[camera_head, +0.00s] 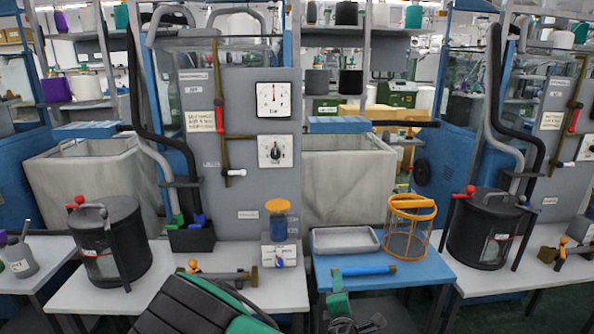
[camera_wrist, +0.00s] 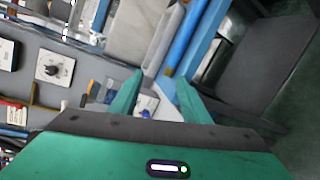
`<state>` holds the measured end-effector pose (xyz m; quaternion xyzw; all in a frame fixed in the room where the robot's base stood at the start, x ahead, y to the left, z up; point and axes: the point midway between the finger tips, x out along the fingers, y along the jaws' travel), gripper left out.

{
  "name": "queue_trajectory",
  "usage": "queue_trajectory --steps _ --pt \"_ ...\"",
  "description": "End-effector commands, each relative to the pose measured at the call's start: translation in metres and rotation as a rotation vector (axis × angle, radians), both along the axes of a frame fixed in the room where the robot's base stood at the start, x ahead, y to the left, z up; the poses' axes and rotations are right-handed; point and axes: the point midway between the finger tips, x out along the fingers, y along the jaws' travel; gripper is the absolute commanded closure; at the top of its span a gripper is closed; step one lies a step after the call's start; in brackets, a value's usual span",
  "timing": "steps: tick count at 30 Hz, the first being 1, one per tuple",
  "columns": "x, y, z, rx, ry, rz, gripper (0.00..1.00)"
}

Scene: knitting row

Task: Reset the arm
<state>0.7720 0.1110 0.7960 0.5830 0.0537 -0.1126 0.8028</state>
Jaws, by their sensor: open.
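My gripper (camera_wrist: 157,90) shows in the wrist view with its two green fingers spread apart and nothing held between them. In the head view, green and black parts of my arm reach in at the bottom centre, in front of the blue table (camera_head: 425,272). A blue rod with a brass end (camera_head: 362,271) lies near the front edge of that table, just above the green part. The arm's black and green link covers part of the left white table.
A grey tray (camera_head: 344,251) and an orange wire basket (camera_head: 406,243) stand on the blue table. Black canisters stand left (camera_head: 122,252) and right (camera_head: 482,247). A small block with an orange-topped blue spool (camera_head: 279,225) stands near the grey machine (camera_head: 258,110).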

Motion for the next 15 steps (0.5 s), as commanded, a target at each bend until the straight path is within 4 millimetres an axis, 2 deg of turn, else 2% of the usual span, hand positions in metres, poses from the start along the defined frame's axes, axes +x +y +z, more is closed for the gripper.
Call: queue_trajectory --steps 1,7,12,15 --pt "0.005 -0.027 0.009 0.051 -0.002 -0.09 0.57" --pt "-0.001 -0.127 0.028 0.234 0.008 -0.441 0.57" --pt "-0.025 -0.199 0.036 0.387 0.027 -0.724 0.57" --pt "-0.045 -0.234 0.039 0.475 0.045 -0.881 0.57"
